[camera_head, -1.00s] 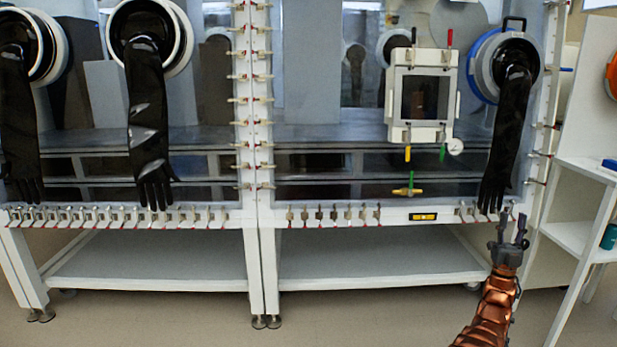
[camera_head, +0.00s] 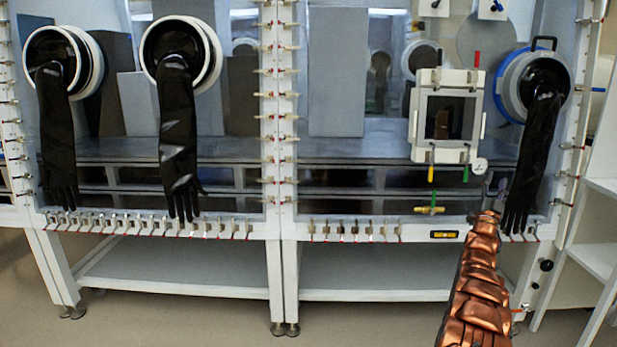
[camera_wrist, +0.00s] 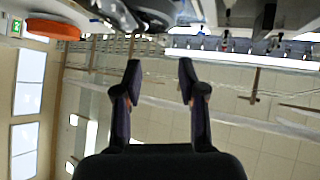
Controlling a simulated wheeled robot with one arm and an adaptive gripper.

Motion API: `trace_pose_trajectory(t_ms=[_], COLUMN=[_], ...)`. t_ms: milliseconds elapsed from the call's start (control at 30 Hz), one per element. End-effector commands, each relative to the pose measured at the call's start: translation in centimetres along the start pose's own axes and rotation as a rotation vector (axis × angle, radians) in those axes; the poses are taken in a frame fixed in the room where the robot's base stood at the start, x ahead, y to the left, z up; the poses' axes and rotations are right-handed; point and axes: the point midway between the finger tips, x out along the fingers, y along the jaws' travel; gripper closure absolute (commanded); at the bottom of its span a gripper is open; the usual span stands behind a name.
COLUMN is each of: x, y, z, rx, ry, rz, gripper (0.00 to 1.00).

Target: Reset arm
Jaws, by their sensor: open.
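My arm (camera_head: 478,280) reaches up from the lower right in the head view, in front of the glovebox's lower right frame. Its far end overlaps the area beside the rightmost black glove (camera_head: 533,160); my gripper is mostly hidden there behind the arm. In the wrist view my gripper (camera_wrist: 160,78) shows two dark fingers spread apart with nothing between them. It is open and empty.
The glovebox row (camera_head: 270,225) spans the view, with two black gloves (camera_head: 60,130) (camera_head: 178,130) at left. A framed window hatch (camera_head: 424,150) has coloured handles. White shelves (camera_head: 600,258) stand at right. Floor in front is clear.

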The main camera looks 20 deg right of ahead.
Motion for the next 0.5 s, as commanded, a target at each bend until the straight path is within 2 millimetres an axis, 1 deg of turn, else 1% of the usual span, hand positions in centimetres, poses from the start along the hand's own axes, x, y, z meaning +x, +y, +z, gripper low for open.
trace_pose_trajectory(t_ms=[33,67,200,267,300,367,433,500], x=[1.1,1.4,2.3,2.4,2.4,2.3,1.7,1.3], y=[-2.0,-2.7,-7.0,-8.8,-10.2,-12.2,-14.5,-16.9], z=[-0.2,0.2,1.2,1.6,1.9,2.0,2.4,2.2], rx=[0.014,0.019,0.041,0.049,0.054,0.059,0.064,0.066], ry=[-0.042,-0.076,-0.217,-0.284,-0.324,-0.388,-0.466,-0.536], rz=[0.008,0.017,0.041,0.05,0.052,0.055,0.056,0.052], gripper=[0.6,0.6,0.6,0.6,0.6,0.6,0.6,0.6])
